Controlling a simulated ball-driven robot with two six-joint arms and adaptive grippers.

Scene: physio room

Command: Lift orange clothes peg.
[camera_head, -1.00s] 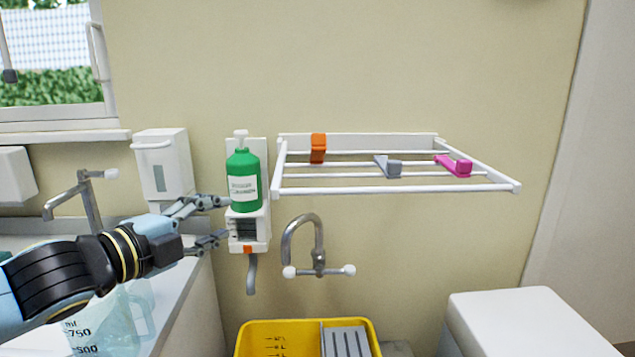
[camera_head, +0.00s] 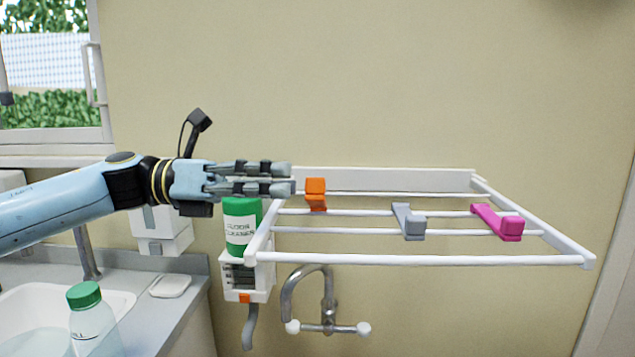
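The orange clothes peg (camera_head: 316,194) hangs on the back rail at the left end of the white wall rack (camera_head: 430,260). My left gripper (camera_head: 289,179) is just left of the peg, its fingers pointing right towards it. The two fingers lie one above the other with a narrow gap between them, and I see nothing held there. The fingertips look short of the peg; their distance in depth is hard to judge. My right gripper is out of view.
A grey peg (camera_head: 409,222) and a pink peg (camera_head: 499,222) sit on the rack further right. A green bottle (camera_head: 241,222) stands in a wall holder below my gripper. A metal tap (camera_head: 328,300) is under the rack. The wall above the rack is clear.

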